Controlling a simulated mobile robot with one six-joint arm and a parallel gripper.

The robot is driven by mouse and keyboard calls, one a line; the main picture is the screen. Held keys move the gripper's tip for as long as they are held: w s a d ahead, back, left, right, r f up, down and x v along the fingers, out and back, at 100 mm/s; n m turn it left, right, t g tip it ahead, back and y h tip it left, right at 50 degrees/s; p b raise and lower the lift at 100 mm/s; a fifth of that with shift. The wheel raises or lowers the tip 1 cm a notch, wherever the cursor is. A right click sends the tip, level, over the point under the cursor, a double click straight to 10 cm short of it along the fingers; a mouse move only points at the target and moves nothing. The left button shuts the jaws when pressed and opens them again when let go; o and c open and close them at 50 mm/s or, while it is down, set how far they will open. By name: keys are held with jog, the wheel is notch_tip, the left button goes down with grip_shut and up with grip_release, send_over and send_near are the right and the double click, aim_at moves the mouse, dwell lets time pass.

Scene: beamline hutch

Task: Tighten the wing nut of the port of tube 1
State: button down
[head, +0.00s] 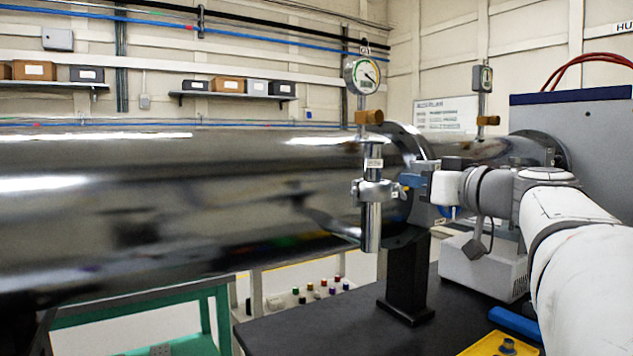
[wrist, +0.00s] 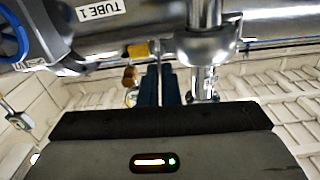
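The port of tube 1 is a slim upright metal pipe (head: 372,235) with a round clamp (head: 374,192), in front of the large tube (head: 200,190). The clamp also shows in the wrist view (wrist: 207,48). The brass wing nut (head: 398,191) is on the clamp's right side; it appears yellow in the wrist view (wrist: 140,48). My gripper (head: 407,181) comes from the right, blue fingertips at the wing nut. In the wrist view its fingers (wrist: 159,70) are close together with a narrow gap. I cannot tell whether they touch or hold the nut.
A pressure gauge (head: 362,75) stands above the port, and a second gauge (head: 482,78) farther right. A black support (head: 407,275) stands on the dark table (head: 330,325). A white device (head: 485,265) and a yellow tray (head: 490,345) are at right. A "TUBE 1" label (wrist: 101,10) shows.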

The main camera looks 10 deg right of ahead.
jog(key=f+m, duration=0.1)
jog(key=m, duration=0.7)
jog(key=d+f+m+p, duration=0.1)
jog(key=m, duration=0.7)
jog(key=f+m, duration=0.1)
jog(key=m, duration=0.7)
jog(key=shift+w+d, duration=0.15)
jog(key=shift+w, duration=0.1)
jog(key=shift+p, duration=0.3)
jog(key=c, duration=1.9)
grip_release()
jog(key=v, duration=0.7)
jog(key=shift+s+d, duration=0.1)
jog(key=shift+s, duration=0.3)
